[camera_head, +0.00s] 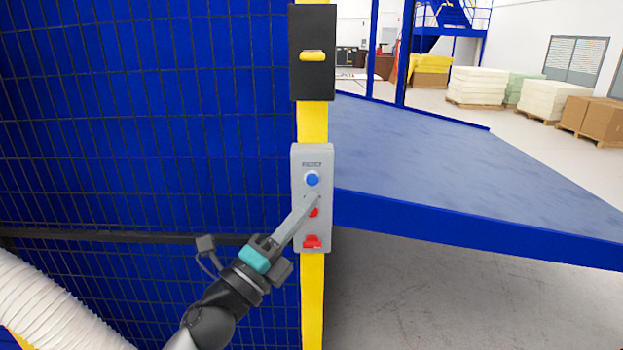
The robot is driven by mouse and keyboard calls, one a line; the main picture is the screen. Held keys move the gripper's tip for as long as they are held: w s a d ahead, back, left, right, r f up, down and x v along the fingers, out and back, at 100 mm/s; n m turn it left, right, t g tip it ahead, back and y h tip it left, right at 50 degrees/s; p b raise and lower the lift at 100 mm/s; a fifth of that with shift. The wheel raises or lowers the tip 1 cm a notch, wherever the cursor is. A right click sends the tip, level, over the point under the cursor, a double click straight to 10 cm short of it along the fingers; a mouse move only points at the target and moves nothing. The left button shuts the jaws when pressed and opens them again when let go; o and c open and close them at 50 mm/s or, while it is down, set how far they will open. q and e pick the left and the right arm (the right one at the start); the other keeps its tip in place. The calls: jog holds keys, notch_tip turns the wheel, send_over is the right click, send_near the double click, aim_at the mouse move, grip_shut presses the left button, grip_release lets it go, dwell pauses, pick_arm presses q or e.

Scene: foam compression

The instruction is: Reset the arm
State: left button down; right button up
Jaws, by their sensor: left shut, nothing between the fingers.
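My left gripper (316,199) comes in from the lower left and is shut, with nothing between its fingers. Its fingertips are in front of a grey control box (300,225) on a yellow post. The box has a blue button (312,179) at the top, just above the fingertips. A red button (314,212) in the middle is partly hidden by the fingers. A red switch (312,242) is at the bottom. I cannot tell whether the fingertips touch the box. My right gripper is not in view.
The yellow post (312,300) also carries a black box (313,80) with a yellow handle. Blue mesh fencing (150,120) fills the left. A blue platform (430,150) extends right. A white corrugated hose (50,310) is at lower left. Pallets of foam blocks (477,85) stand far back.

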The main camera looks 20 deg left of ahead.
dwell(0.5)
